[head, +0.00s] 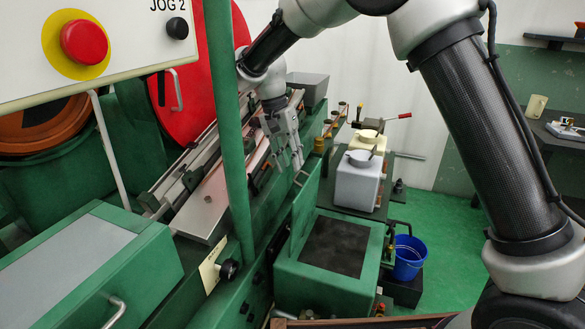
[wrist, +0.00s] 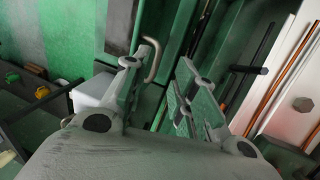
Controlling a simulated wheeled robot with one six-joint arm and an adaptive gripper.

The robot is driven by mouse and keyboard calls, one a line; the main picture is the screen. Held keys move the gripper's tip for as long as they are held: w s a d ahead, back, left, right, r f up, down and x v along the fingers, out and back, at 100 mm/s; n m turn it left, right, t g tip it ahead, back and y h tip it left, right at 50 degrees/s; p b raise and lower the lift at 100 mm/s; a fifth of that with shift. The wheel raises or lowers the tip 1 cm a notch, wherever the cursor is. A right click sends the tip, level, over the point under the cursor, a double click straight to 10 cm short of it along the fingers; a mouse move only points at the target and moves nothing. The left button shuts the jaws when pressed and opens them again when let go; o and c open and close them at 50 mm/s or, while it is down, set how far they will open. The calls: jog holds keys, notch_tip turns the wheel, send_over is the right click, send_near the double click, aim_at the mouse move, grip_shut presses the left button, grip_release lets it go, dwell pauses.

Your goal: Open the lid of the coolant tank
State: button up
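The green coolant tank (head: 322,288) stands low at the centre of the head view, with a dark rectangle in its top. A green panel, which looks like its lid (head: 306,212), stands steeply raised along the tank's left edge. A bent metal handle (head: 300,178) is at the panel's upper end. It also shows in the wrist view as a grey handle (wrist: 153,60). My gripper (head: 291,158) is just above the handle, fingers pointing down. In the wrist view my gripper (wrist: 160,92) is open and empty, the handle beyond the left finger. I cannot tell whether they touch.
A green post (head: 228,130) crosses the head view at left. White containers (head: 358,182) stand behind the tank, and a blue bucket (head: 409,256) stands right of it. Machine rails (head: 205,200) lie left of my gripper. Green floor (head: 455,235) is free at right.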

jog(key=v, duration=0.4)
jog(key=shift+w+r, duration=0.15)
jog(key=shift+r, duration=0.2)
